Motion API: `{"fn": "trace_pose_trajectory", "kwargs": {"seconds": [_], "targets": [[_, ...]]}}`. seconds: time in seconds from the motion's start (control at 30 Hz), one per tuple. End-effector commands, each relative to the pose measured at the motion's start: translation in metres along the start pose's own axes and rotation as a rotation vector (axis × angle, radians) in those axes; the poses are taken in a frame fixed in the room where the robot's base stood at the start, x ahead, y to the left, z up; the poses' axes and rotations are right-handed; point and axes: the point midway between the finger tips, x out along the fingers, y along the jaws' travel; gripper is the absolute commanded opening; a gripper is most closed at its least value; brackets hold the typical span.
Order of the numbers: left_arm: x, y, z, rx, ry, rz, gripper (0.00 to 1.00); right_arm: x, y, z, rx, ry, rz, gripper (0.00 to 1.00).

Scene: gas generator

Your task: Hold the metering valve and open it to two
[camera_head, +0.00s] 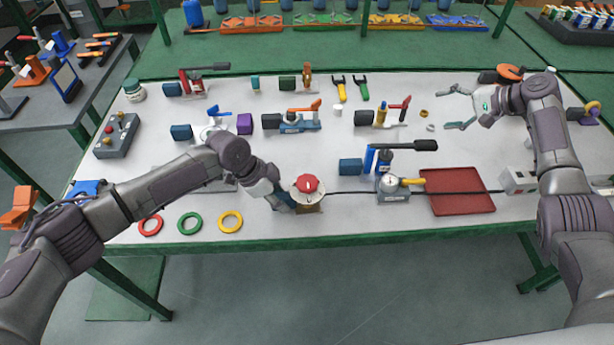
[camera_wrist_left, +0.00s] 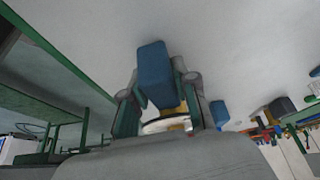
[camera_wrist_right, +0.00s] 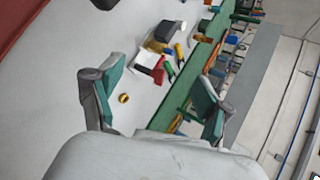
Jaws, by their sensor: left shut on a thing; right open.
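The metering valve shows in the head view as a white round dial with a red knob (camera_head: 308,185) at the table's front middle. My left gripper (camera_head: 287,202) is at its left side, low against it. In the left wrist view a blue block (camera_wrist_left: 158,75) lies between the fingers of my left gripper (camera_wrist_left: 162,100), with a white disc edge (camera_wrist_left: 163,126) just below. The gripper is shut on the valve; the exact contact is partly hidden. My right gripper (camera_head: 460,108) is open and empty over the table's back right. Its spread fingers also show in the right wrist view (camera_wrist_right: 155,100).
Red, green and yellow rings (camera_head: 189,223) lie at front left. Several other valves stand behind. Small brass rings (camera_head: 424,113) lie near my right gripper.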

Motion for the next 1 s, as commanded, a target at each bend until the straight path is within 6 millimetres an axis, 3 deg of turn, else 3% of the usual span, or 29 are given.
{"fn": "trace_pose_trajectory", "kwargs": {"seconds": [0.03,0.1,0.2,0.33,0.4,0.5,0.7,1.0], "targets": [[0.000,0.000,0.001,-0.002,-0.002,-0.001,0.00,0.027,-0.022,0.036,-0.018,-0.075,0.066,0.79],[0.000,0.000,0.001,-0.002,-0.002,0.000,0.00,0.058,-0.041,0.088,-0.026,-0.159,0.189,0.79],[0.000,0.000,0.001,-0.002,-0.002,-0.001,0.00,0.092,-0.063,0.168,-0.050,-0.227,0.394,0.79],[0.000,0.000,0.001,-0.002,-0.002,0.000,0.00,0.114,-0.079,0.264,-0.102,-0.192,0.659,0.79],[0.000,0.000,0.002,-0.002,-0.003,0.000,0.00,0.117,-0.082,0.301,-0.130,-0.131,0.764,0.79],[0.000,0.000,0.002,-0.002,-0.003,0.000,0.00,0.116,-0.083,0.339,-0.163,-0.038,0.860,0.79],[0.000,0.000,0.001,-0.002,-0.002,0.000,0.00,0.115,-0.081,0.368,-0.187,0.068,0.926,0.79],[0.001,0.000,0.001,-0.001,-0.001,0.001,0.00,0.142,-0.043,0.363,-0.184,0.073,0.932,0.79]]}}
